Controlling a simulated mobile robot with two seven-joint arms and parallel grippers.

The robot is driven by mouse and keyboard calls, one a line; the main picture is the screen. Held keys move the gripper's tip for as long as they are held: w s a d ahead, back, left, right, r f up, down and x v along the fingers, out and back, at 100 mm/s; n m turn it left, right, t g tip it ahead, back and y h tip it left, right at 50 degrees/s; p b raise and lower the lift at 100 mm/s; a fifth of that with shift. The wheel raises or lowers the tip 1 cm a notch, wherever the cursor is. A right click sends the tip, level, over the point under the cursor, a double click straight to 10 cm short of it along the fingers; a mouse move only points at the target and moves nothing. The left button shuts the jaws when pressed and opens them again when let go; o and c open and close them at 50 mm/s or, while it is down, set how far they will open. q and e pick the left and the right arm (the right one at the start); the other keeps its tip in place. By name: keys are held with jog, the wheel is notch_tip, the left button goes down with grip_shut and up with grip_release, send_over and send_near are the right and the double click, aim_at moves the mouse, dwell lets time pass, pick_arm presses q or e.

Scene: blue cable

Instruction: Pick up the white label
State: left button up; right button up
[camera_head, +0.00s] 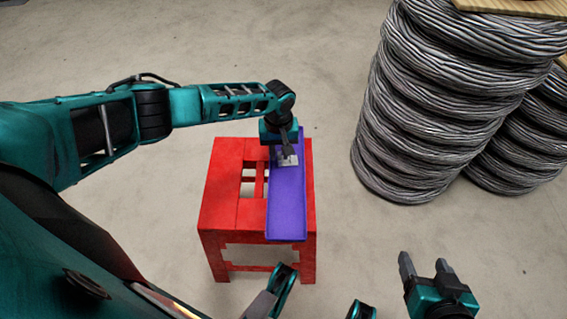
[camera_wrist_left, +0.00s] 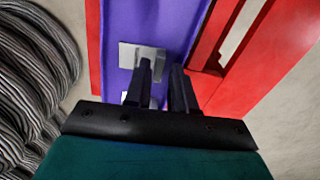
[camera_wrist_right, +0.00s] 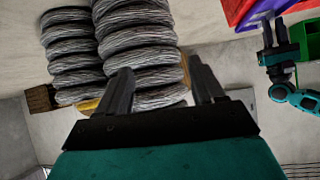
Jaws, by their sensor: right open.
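A small white label (camera_head: 290,161) lies in a long purple tray (camera_head: 287,215). In the left wrist view, the label (camera_wrist_left: 138,55) lies on the purple tray floor, partly covered by a finger. My left gripper (camera_head: 287,153) points down over the tray at the label. In the left wrist view, its fingers (camera_wrist_left: 161,68) are a narrow gap apart, with the label mostly to the left of that gap. I cannot tell whether a finger touches it. My right gripper (camera_head: 424,260) is open and empty, apart from the tray at lower right.
The tray rests on a red stool (camera_head: 226,190) with slots in its top. Tall stacks of grey cable coils (camera_head: 430,100) stand on the floor at the right. Bare floor (camera_head: 340,225) lies between the stool and the coils.

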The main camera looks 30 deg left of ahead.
pick_arm(q)
jog(key=shift+f, duration=0.7)
grip_shut()
jog(key=shift+r, duration=0.15)
